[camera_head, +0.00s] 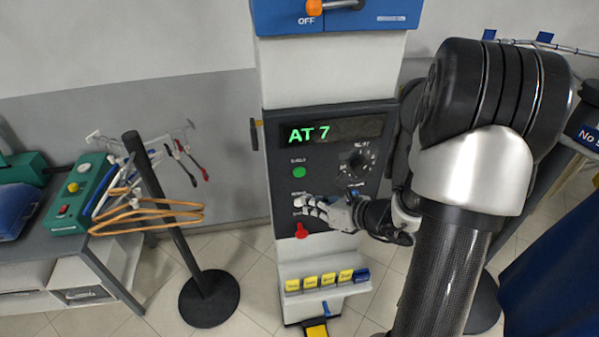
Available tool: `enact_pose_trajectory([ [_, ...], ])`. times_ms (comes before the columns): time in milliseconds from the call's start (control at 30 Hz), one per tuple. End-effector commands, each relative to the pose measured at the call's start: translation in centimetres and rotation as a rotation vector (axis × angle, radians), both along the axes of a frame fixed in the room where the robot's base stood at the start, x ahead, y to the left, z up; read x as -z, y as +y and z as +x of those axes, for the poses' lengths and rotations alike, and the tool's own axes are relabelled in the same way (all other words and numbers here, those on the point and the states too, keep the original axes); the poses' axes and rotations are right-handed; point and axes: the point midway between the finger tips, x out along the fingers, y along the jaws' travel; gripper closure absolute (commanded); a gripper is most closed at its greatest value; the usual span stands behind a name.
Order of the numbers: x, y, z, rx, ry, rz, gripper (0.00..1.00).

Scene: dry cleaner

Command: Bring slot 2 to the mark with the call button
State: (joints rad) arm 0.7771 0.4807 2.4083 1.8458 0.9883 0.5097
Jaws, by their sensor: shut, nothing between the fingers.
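The control panel (275,150) is on a pale column in the middle. Its display (335,130) reads "AT 7" in green. A green round button (299,172) sits below the display at left, with a small label too blurred to read. A dial (355,163) with marks around it is to its right; its setting cannot be read. A red control (301,231) is at the panel's lower edge. My gripper (304,204) is shut and empty, in front of the lower left panel between the green button and red control. It hides part of the panel; contact cannot be told.
Yellow tags and one blue tag (361,275) sit on a ledge below the panel. A black post (170,220) and orange hangers (150,212) stand left, by a table with a green box (72,200). An orange-tipped OFF lever (314,8) is above. My arm covers the right side.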

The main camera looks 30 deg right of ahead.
Motion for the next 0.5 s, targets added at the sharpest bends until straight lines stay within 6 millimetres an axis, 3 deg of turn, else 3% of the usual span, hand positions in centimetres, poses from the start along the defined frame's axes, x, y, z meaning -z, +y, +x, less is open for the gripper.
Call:
enact_pose_trajectory([
  [300, -0.1, -1.2, 4.4, -0.003, -0.001, -0.001, 1.0],
  [500, 0.0, -1.7, 6.0, -0.001, 0.001, -0.001, 1.0],
])
